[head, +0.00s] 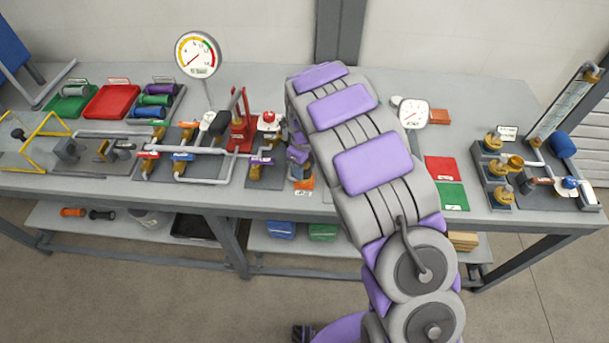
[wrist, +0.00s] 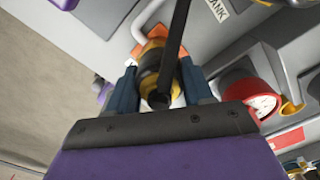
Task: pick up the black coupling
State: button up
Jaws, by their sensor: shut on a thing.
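A small black piece (head: 102,214), which looks like the black coupling, lies on the lower shelf at the left, beside a similar orange piece (head: 72,212). My gripper is mostly hidden behind my arm in the head view, over the middle of the bench. In the wrist view my gripper (wrist: 160,84) has its two blue fingers on either side of a brass-yellow and dark fitting (wrist: 158,62) and is shut on it. A long black bar (wrist: 178,35) runs across this fitting; I cannot tell whether it is part of it. The black piece does not show in the wrist view.
The bench (head: 90,190) carries pipes and valves at the left, a large gauge (head: 198,55), a smaller gauge (head: 413,113), and a valve block (head: 500,170) at the right. Red (head: 441,169) and green (head: 452,195) mats lie right of my arm. The floor in front is clear.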

jog(key=shift+a, duration=0.15)
jog(key=c, duration=0.5)
jog(key=shift+r, duration=0.1)
jog(key=shift+r, duration=0.2)
jog(key=r, duration=0.1)
jog(key=r+p, duration=0.1)
jog(key=r, duration=0.1)
jog(key=shift+s+a, duration=0.2)
jog(key=shift+s, duration=0.15)
jog(key=s+a+p, duration=0.1)
jog(key=s+a, duration=0.2)
jog(key=s, duration=0.1)
jog(key=s+a+r+p, duration=0.1)
jog(key=s+a, duration=0.2)
jog(key=s, duration=0.1)
jog(key=s+a+p, duration=0.1)
jog(key=s+a, duration=0.2)
jog(key=s, duration=0.1)
jog(key=shift+a+r, duration=0.15)
jog(key=shift+r, duration=0.05)
